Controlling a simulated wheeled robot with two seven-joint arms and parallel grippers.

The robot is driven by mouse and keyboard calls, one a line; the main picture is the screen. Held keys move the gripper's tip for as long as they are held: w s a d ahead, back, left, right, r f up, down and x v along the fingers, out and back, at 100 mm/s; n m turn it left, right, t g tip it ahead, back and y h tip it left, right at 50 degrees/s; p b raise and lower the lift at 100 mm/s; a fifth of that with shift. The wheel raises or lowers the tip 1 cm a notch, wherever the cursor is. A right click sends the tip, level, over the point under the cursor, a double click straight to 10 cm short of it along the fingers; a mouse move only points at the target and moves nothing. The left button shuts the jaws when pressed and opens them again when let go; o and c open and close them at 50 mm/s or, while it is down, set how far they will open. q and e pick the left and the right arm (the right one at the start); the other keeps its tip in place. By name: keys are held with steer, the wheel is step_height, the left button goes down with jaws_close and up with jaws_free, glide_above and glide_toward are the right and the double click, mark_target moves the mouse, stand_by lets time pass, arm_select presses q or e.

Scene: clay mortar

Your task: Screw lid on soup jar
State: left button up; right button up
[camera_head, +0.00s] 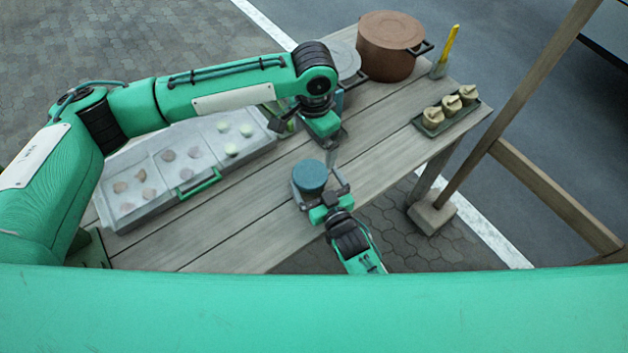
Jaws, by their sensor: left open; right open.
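A round soup jar with a flat blue-green top, the lid (310,175), stands near the table's front edge. I cannot tell whether the lid is screwed down or only rests there. My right gripper (320,192) comes from the front, low down. Its open fingers lie on either side of the jar, and I cannot tell whether they touch it. My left gripper (328,142) hangs from above, just behind and to the right of the lid. It is open and apart from the lid, and its own wrist partly hides it.
A wooden table (238,218) carries a pale sectioned tray (120,210) with small round pieces at left. A brown pot (388,45), a grey round vessel (343,60) partly behind my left arm, and a dark tray (470,112) with 3 small pots stand farther back. Bare planks lie right of the jar.

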steer(key=shift+s+d, duration=0.1)
steer(key=shift+s+d, duration=0.15)
steer(key=shift+s, duration=0.15)
arm_select(q)
step_height(320, 180, down, 2)
steer(key=shift+f+b, duration=0.15)
steer(key=shift+b, duration=1)
steer(key=shift+f, duration=0.1)
arm_select(e)
steer(key=v, duration=1.2)
steer(key=shift+s, duration=0.4)
steer(key=shift+d, duration=0.1)
